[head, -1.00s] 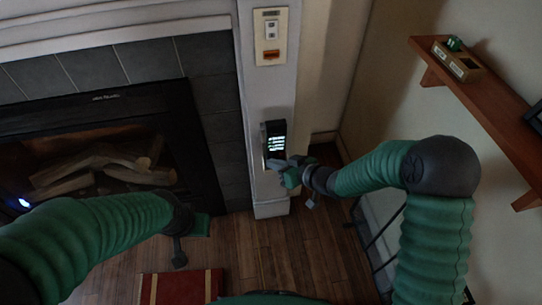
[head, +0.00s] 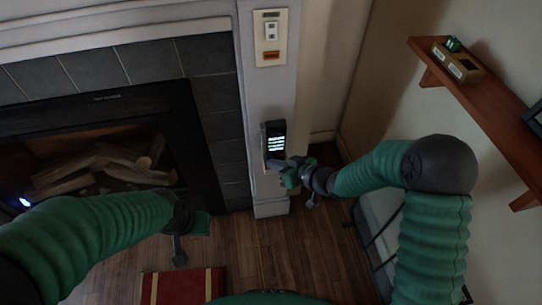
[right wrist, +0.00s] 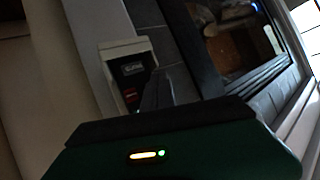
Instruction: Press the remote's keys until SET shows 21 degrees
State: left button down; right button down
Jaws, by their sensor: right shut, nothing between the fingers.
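The remote (head: 274,138) is a dark upright unit on the white pillar beside the fireplace. Its screen is lit with several pale green lines, too small to read. My right gripper (head: 275,165) is shut and empty, with its tips at the remote's lower part; I cannot tell whether they touch a key. In the right wrist view, a dark finger (right wrist: 156,90) stands before a pale-edged panel with a dark face and a red mark (right wrist: 131,95); I cannot tell for sure which unit it is. My left gripper (head: 180,248) hangs over the floor, away from the remote.
A pale wall plate (head: 271,38) with a switch and orange label is above the remote. The fireplace (head: 100,165) is to the left. A wooden shelf (head: 485,105) carrying a small box (head: 458,64) is at the right. A red rug (head: 180,288) lies on the wooden floor.

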jog(key=shift+s+d, duration=0.1)
jog(key=shift+s, duration=0.25)
jog(key=shift+s+d, duration=0.25)
jog(key=shift+s, duration=1)
jog(key=shift+s+d, duration=0.25)
jog(key=shift+s, duration=1)
